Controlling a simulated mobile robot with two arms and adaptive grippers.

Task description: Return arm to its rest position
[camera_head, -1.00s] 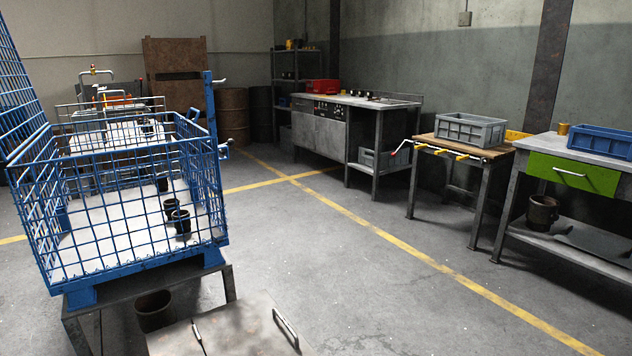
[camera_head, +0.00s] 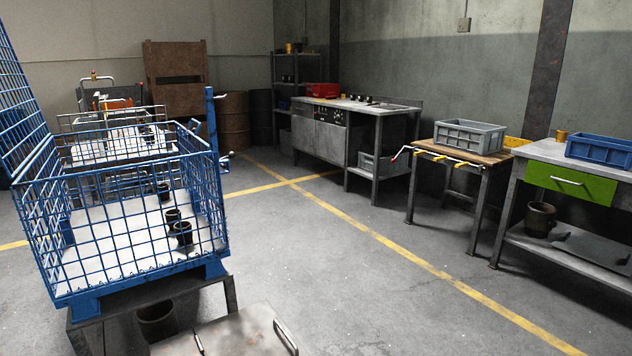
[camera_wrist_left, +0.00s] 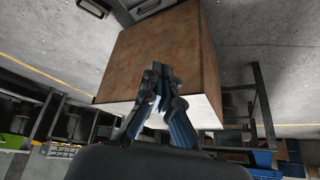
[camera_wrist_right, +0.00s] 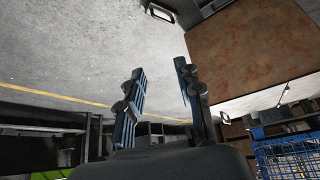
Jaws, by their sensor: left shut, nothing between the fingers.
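My left gripper (camera_wrist_left: 158,72) shows in the left wrist view with its dark and blue fingers together at the tips and nothing seen between them. A brown, rusty-looking box-like surface with a pale front face (camera_wrist_left: 200,108) lies behind the fingertips in that view. My right gripper (camera_wrist_right: 158,72) shows in the right wrist view with its two fingers wide apart and empty, over grey floor. Neither gripper shows in the head view, so the arms' overall pose is hidden there.
A blue wire basket (camera_head: 75,290) with several dark cups (camera_head: 183,232) stands at the left on a metal stand. A flat plate with a handle (camera_head: 245,333) lies at the bottom. Workbenches (camera_head: 548,150) line the right wall. The middle floor is clear.

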